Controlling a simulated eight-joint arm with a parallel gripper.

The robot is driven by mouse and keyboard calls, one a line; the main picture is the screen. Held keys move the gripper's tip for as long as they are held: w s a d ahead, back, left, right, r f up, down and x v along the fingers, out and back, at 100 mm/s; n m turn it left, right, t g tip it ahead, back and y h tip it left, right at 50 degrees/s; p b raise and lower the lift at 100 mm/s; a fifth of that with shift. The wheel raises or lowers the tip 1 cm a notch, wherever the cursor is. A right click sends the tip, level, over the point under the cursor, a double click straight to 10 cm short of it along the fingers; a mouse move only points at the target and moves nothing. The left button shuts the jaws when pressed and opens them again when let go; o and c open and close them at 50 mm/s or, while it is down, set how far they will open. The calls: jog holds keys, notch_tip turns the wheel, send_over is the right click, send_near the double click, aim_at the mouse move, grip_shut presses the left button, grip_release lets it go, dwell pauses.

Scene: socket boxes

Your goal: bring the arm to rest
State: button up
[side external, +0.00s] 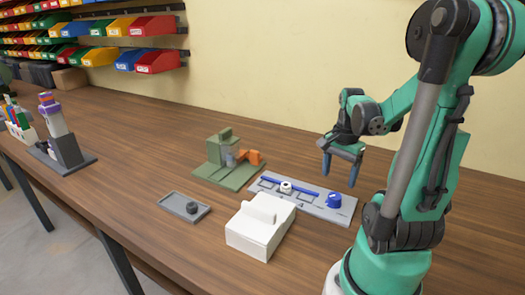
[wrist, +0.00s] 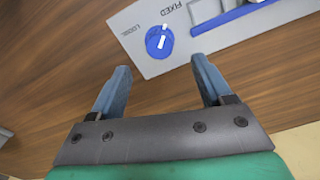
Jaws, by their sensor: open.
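My gripper (side external: 342,165) hangs above the right end of the grey panel, fingers pointing down. In the wrist view its two blue-grey fingers (wrist: 160,92) are spread apart with nothing between them. The grey panel (side external: 320,209) lies on the table and carries a blue slide bar and a small white round piece (side external: 286,187). A blue knob (side external: 334,200) sits at its right end. In the wrist view the knob (wrist: 159,42) has a white pointer mark and lies beyond the fingertips, near the printed words LOOSE and FIXED.
A white block-shaped box (side external: 260,230) stands in front of the panel. A green fixture with an orange part (side external: 228,160) is behind it. A dark stand (side external: 66,150) is far left. Coloured bins (side external: 153,27) hang at the back. The table between is clear.

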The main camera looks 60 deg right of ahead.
jog(key=w+a+r+n+t, duration=0.1)
jog(key=w+a+n, duration=0.2)
jog(key=n, duration=0.1)
jog(key=w+a+r+n+t+h, duration=0.1)
jog(key=w+a+n, duration=0.2)
jog(key=w+n, duration=0.1)
jog(key=w+a+r+n+t, duration=0.1)
jog(key=w+a+n, duration=0.2)
jog(key=a, duration=0.1)
jog(key=shift+w+a+r+n+t+h, duration=0.1)
jog(key=shift+w+r+n+t+h, duration=0.1)
jog(key=shift+w+n+t+h, duration=0.15)
jog(key=w+a+r+n+t+y, duration=0.1)
jog(key=a+n, duration=0.3)
jog(key=a, duration=0.1)
jog(key=w+a+r+n+t, duration=0.1)
jog(key=w+a+n+t, duration=0.1)
jog(key=a+n, duration=0.3)
jog(key=shift+a+r+y, duration=0.3)
jog(key=shift+a+y, duration=0.05)
jog(key=shift+a, duration=0.25)
jog(key=shift+w+n, duration=0.1)
jog(key=shift+n, duration=0.15)
